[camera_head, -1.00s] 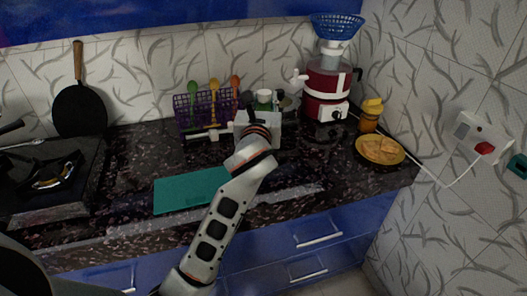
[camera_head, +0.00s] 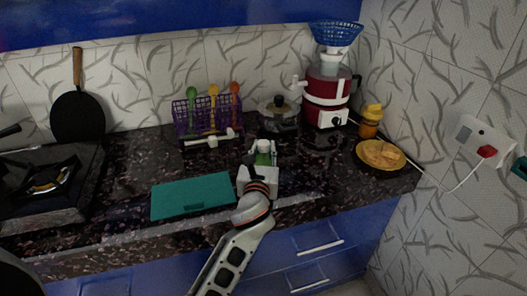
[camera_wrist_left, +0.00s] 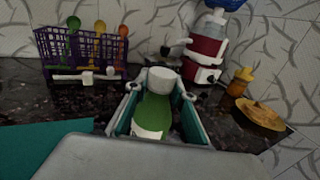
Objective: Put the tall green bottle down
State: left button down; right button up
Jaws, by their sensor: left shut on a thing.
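The green bottle (camera_head: 263,158) with a white cap is between the fingers of my left gripper (camera_head: 262,160), over the front part of the dark counter. In the left wrist view the bottle (camera_wrist_left: 152,112) shows its white cap and a pale label, and the gripper (camera_wrist_left: 155,110) is shut on it from both sides. The bottle's lower part is hidden by the gripper, so I cannot tell whether its base touches the counter.
A teal cutting board (camera_head: 193,196) lies to the left of the gripper. Behind stand a purple utensil rack (camera_head: 207,118), a lidded pot (camera_head: 279,116) and a red food processor (camera_head: 327,98). A plate of food (camera_head: 380,154) and a yellow-capped jar (camera_head: 370,121) are at the right.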

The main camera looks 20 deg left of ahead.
pick_arm(q)
jog(key=shift+r, duration=0.1)
jog(key=c, duration=1.7)
grip_release()
jog(key=shift+f, duration=0.2)
